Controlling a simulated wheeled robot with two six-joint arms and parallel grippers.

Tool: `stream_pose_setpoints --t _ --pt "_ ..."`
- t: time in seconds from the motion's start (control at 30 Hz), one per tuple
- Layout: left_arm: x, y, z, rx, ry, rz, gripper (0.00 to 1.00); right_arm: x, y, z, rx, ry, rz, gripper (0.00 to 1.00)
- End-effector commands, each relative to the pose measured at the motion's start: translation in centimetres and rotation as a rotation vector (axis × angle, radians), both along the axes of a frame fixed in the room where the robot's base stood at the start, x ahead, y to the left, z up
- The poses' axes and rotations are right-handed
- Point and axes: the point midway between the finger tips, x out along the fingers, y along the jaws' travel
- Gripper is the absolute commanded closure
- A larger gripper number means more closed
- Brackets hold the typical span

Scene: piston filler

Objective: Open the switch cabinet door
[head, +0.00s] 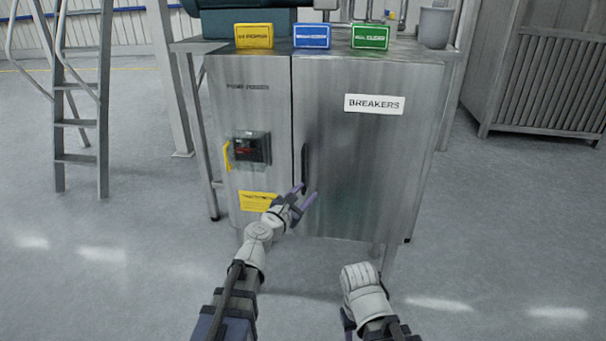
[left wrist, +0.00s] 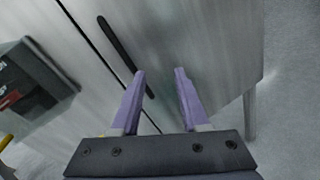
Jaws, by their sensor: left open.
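The steel switch cabinet stands in the middle of the head view. Its right door (head: 365,160) carries a white BREAKERS label (head: 374,104) and looks shut. A dark vertical handle (head: 305,168) sits at the door's left edge, beside the seam; the handle also shows in the left wrist view (left wrist: 117,44). My left gripper (head: 307,193) is open and empty, near the handle's lower end. In the left wrist view its purple fingers (left wrist: 160,72) point at the door, with the handle ahead and to the left, not between them.
A dark switch box (head: 251,147) with a yellow lever (head: 227,155) is on the left panel. Yellow (head: 254,36), blue (head: 311,36) and green (head: 370,36) boxes sit along the top. A ladder (head: 80,100) stands left. The floor in front is clear.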

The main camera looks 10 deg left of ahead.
Motion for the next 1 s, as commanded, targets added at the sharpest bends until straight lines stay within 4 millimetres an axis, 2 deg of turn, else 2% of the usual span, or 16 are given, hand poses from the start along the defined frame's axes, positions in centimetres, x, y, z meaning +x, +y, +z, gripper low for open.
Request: stream_pose_setpoints --t 0.1,0.23,0.57,1.0 --pt "1.0 2.1 1.1 -0.231 0.018 0.102 0.55 0.0 0.0 0.0 0.0 0.0 0.0 0.5" --pt "1.4 3.2 1.5 -0.35 0.027 0.152 0.55 0.0 0.0 0.0 0.0 0.0 0.0 0.5" --pt "2.4 3.2 1.5 -0.367 0.028 0.159 0.55 0.0 0.0 0.0 0.0 0.0 0.0 0.5" --pt "8.4 2.0 1.5 -0.364 0.028 0.156 0.55 0.0 0.0 0.0 0.0 0.0 0.0 0.5"
